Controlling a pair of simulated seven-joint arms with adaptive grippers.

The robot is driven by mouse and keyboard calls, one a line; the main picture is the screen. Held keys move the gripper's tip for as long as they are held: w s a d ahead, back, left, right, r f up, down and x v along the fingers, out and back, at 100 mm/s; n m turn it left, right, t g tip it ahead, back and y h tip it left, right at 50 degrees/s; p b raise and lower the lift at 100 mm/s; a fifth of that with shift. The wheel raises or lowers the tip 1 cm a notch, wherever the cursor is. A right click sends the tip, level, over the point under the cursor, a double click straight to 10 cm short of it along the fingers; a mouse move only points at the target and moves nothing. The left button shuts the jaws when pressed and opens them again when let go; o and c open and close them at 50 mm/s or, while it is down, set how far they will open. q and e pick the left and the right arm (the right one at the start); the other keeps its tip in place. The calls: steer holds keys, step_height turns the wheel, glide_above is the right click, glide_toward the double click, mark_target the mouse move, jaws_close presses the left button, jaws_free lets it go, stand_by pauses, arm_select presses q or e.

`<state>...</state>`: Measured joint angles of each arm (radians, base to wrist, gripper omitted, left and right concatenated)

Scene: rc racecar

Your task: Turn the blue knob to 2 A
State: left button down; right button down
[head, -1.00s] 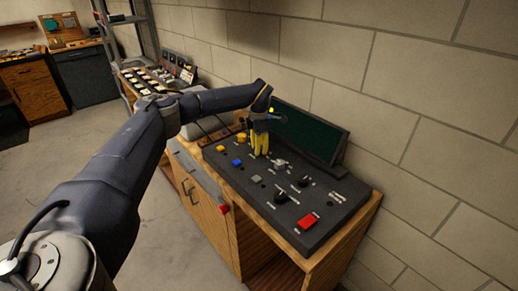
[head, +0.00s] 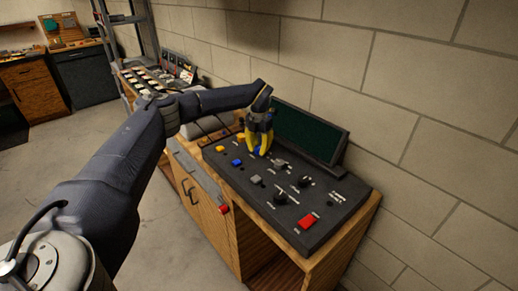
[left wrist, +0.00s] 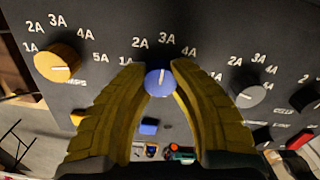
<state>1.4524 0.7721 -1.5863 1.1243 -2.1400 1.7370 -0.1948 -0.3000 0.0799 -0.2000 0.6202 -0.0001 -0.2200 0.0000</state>
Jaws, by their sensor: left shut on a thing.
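The blue knob (left wrist: 160,82) sits on the dark control panel (head: 237,190), with labels 1A, 2A, 3A and 4A around its upper side in the left wrist view. A short pale line on its face runs roughly up and down in that view; I cannot tell exactly which label it marks. My left gripper (head: 259,149) points down at the panel's back left part. Its yellow fingers are shut on the blue knob, one on each side, as the left wrist view (left wrist: 159,78) shows. In the head view the knob shows partly between the fingers. My right gripper is not in view.
A yellow knob (left wrist: 57,62) and a grey knob (left wrist: 248,90) flank the blue one, close outside the fingers. A blue button (head: 237,162) and a red button (head: 308,221) are on the panel. A dark screen (head: 308,135) stands behind it, near the block wall.

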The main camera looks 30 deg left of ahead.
mark_target(259, 148)
arm_select(q)
steer(key=n, duration=0.3)
steer(key=shift+s+f+n, duration=0.1)
steer(key=shift+n, duration=2.1)
steer(key=shift+d, duration=0.1)
steer(key=c, duration=1)
jaws_free()
step_height(259, 148, up, 12)
